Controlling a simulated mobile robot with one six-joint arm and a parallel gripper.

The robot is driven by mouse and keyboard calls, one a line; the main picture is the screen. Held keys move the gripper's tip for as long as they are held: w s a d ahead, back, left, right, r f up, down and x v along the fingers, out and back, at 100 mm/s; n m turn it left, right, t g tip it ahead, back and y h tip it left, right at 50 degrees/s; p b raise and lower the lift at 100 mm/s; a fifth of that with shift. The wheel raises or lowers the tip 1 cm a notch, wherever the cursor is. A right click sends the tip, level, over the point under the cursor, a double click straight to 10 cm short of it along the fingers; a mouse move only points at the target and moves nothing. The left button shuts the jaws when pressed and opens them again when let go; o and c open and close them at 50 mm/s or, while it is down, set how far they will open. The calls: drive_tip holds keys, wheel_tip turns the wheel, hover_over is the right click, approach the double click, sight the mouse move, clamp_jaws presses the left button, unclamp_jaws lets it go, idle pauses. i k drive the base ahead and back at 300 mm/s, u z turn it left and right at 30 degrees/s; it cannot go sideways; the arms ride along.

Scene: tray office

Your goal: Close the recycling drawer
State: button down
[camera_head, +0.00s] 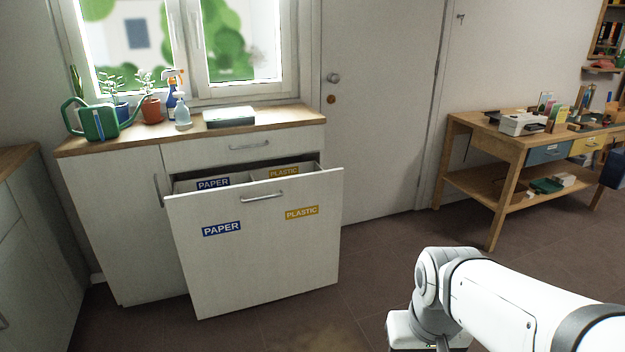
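The recycling drawer (255,262) is pulled out from the white cabinet under the window. Its tall white front carries a blue PAPER label, a yellow PLASTIC label and a metal bar handle (262,196) near the top. Behind the front, the tops of the bins inside show, with a second PAPER label (213,184) and a second PLASTIC label (284,172). The bin contents cannot be made out. My arm comes in from the lower right, apart from the drawer. My gripper's fingers do not show.
The wooden counter (285,115) holds a green watering can (97,122), potted plants, bottles and a grey-white box (229,117). A shut drawer (240,150) sits above the open one. A closed door (385,110) and a wooden workbench (490,135) stand to the right. Floor before the drawer is clear.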

sight(245, 240)
drive_tip(key=u, duration=0.15)
drive_tip(key=i, duration=1)
drive_tip(key=u, duration=0.05)
